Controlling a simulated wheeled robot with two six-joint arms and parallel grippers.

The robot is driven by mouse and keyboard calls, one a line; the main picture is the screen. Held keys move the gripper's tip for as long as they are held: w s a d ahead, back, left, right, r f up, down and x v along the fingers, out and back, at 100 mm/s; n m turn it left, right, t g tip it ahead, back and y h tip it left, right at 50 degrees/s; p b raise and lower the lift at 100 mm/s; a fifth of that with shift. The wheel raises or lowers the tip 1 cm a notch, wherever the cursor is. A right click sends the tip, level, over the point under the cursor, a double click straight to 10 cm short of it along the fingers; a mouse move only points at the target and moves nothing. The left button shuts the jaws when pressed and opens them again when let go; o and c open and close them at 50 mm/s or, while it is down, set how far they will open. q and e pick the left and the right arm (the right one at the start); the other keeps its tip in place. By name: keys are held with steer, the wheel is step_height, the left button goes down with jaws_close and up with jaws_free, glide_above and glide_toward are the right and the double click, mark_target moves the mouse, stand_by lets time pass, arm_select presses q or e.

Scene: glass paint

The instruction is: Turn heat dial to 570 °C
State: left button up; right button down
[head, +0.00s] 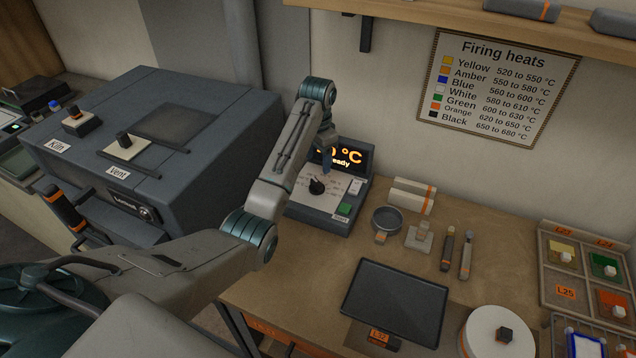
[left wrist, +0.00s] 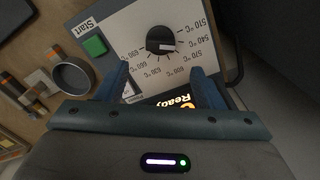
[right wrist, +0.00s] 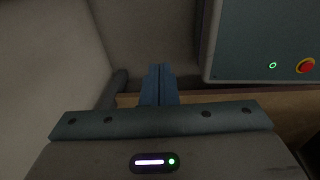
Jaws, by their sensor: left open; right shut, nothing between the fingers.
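The heat dial (head: 317,184) is a black knob on the pale sloping face of the control box (head: 316,227). In the left wrist view the dial (left wrist: 159,40) has a white mark pointing right, towards the 540 and 570 labels; I cannot tell the exact setting. The orange display (head: 352,157) shows "0 °C" and "eady"; its left part is hidden by my arm. My left gripper (left wrist: 158,80) is open and empty, its fingers pointing at the panel with the dial beyond and between them. My right gripper (right wrist: 158,85) is shut and empty, away from the dial.
A green Start button (head: 344,209) is on the box. The kiln (head: 160,140) stands to the left. A dark plate (head: 397,300), a round dish (head: 387,219) and a sample tray (head: 546,285) are on the bench. A red button (right wrist: 306,65) shows in the right wrist view.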

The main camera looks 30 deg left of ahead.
mark_target(318, 181)
arm_select(q)
step_height(318, 181, down, 5)
steer(key=b, duration=0.4)
steer(key=shift+f, duration=0.15)
steer(key=shift+f+b, duration=0.4)
steer(key=shift+b, duration=0.05)
steer(key=shift+f, duration=0.9)
arm_select(e)
steer(key=shift+w+a+f, duration=0.1)
steer(key=shift+w+f, duration=0.05)
steer(key=shift+f, duration=0.8)
steer(key=shift+w+a+f, duration=0.15)
steer(key=shift+w+f, duration=0.05)
steer(key=shift+f, duration=0.8)
steer(key=shift+w+a+f, duration=0.1)
steer(key=shift+w+f, duration=0.05)
steer(key=shift+f, duration=0.8)
